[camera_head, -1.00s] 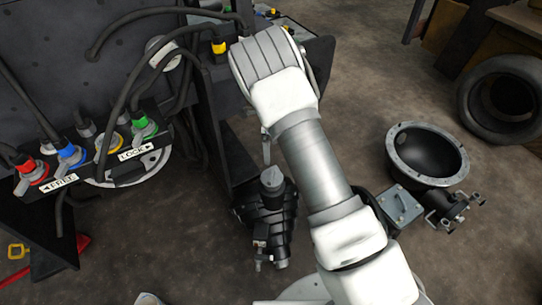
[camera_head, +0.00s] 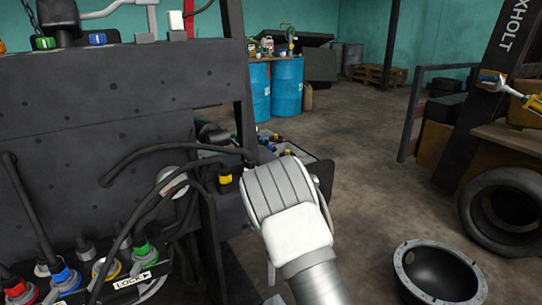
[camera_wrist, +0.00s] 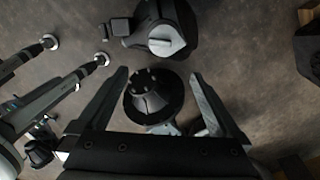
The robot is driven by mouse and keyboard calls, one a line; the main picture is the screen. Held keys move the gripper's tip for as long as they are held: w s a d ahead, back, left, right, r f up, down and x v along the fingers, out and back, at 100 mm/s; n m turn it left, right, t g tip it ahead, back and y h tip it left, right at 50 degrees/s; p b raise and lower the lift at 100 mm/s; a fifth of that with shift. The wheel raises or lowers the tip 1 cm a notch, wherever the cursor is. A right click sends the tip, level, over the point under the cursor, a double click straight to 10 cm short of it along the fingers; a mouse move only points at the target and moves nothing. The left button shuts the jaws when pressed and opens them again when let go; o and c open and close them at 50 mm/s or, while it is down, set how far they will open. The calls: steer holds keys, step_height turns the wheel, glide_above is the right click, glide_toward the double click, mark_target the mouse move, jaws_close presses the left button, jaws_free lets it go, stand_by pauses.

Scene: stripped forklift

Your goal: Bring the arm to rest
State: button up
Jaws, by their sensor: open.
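My gripper (camera_wrist: 152,103) shows in the wrist view with its two dark fingers spread apart. No object is seen held between them; a dark conical part (camera_wrist: 150,95) appears in the gap, seemingly beyond the fingers. In the head view my white and grey arm reaches up from the bottom edge, its wrist end beside the dark forklift panel (camera_head: 110,100). The fingers are hidden behind the wrist in that view.
Black hoses and colored connectors (camera_head: 65,275) crowd the left. A black round bowl-like housing (camera_head: 440,272) and a tire (camera_head: 508,212) lie on the right. Blue drums (camera_head: 287,87) stand behind. Open floor (camera_head: 360,160) lies right of the arm.

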steer(key=s+d+r+n+t+y, duration=0.1)
steer(key=s+d+r+n, duration=0.2)
steer(key=r, duration=0.5)
steer(key=s+d+r+n+t, duration=0.1)
steer(key=s+d+r+n, duration=0.15)
steer(key=s+r, duration=0.4)
steer(key=s+d+r+n+y, duration=0.15)
steer(key=r+n, duration=0.25)
steer(key=r, duration=0.6)
steer(key=s+d+r+n+t+h, duration=0.1)
steer(key=s+d+r+n+t, duration=0.15)
steer(key=s+n, duration=0.6)
steer(key=s+d+r+n+t+h, duration=0.1)
steer(key=s+d+r+n+h, duration=0.2)
steer(key=s, duration=1)
step_height(320, 180, up, 20)
steer(key=y+p, duration=0.1)
steer(key=p, duration=1.7)
steer(key=shift+w+f+p, duration=0.2)
steer(key=shift+w+p, duration=0.1)
steer(key=shift+p, duration=0.1)
steer(key=shift+d, duration=0.1)
